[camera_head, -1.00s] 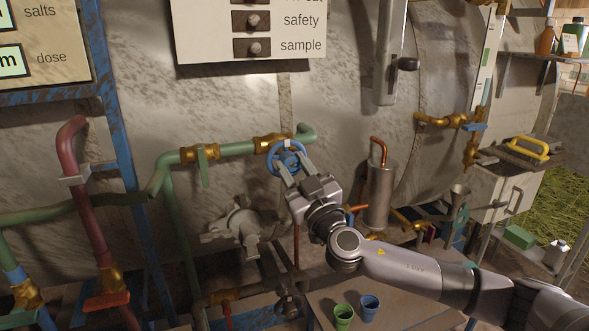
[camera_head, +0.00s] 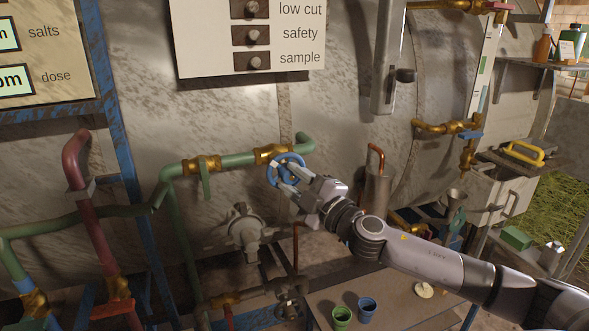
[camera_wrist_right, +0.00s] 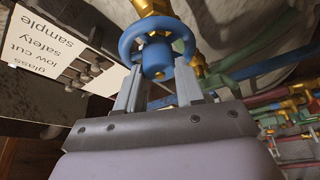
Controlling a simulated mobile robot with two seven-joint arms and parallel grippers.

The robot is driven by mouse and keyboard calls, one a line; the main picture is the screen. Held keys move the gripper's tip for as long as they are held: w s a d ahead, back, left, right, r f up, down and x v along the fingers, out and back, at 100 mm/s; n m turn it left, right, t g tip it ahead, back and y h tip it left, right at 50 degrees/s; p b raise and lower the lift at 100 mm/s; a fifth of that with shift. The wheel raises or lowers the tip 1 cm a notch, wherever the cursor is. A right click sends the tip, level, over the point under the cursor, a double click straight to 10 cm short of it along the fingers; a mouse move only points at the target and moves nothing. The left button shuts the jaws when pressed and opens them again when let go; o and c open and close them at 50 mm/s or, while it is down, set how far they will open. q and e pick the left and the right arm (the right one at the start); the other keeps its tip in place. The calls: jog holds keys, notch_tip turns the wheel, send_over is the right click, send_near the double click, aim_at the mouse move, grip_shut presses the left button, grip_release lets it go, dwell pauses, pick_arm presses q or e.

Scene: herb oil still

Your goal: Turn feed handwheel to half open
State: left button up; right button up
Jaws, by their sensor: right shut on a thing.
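The blue feed handwheel (camera_head: 285,170) sits on a brass valve (camera_head: 273,154) in the green pipe. It also shows in the right wrist view (camera_wrist_right: 157,50), with its hub facing my gripper. My right gripper (camera_head: 281,180) reaches it from the lower right. Its two fingers (camera_wrist_right: 158,88) are shut on the near part of the handwheel. The exact contact is partly hidden by the fingers. The wheel's opening angle cannot be read. My left gripper is not in view.
The green pipe (camera_head: 235,160) runs left of the valve, with another brass valve (camera_head: 203,164) and green lever on it. A grey metal cylinder (camera_head: 378,192) stands to the right. A green cup (camera_head: 342,316) and blue cup (camera_head: 367,309) stand on the table below.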

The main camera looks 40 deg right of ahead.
jog(key=n+p, duration=0.1)
jog(key=n+g+p, duration=0.1)
jog(key=n, duration=0.1)
jog(key=shift+r+y+p, duration=0.3)
jog(key=shift+n+g+p, duration=0.35)
jog(key=shift+n+g, duration=0.05)
jog(key=shift+n, duration=0.4)
jog(key=n+g, duration=0.1)
jog(key=n, duration=0.1)
jog(key=shift+f+n, duration=0.1)
jog(key=shift+n, duration=0.2)
jog(key=n+g+h, duration=0.1)
jog(key=n, duration=0.2)
jog(key=n+g+h, duration=0.1)
jog(key=n, duration=0.1)
jog(key=n+h, duration=0.1)
jog(key=n, duration=0.1)
jog(key=shift+g, duration=0.4)
jog(key=shift+f, duration=0.1)
jog(key=o, duration=1)
jog(key=shift+o, duration=0.2)
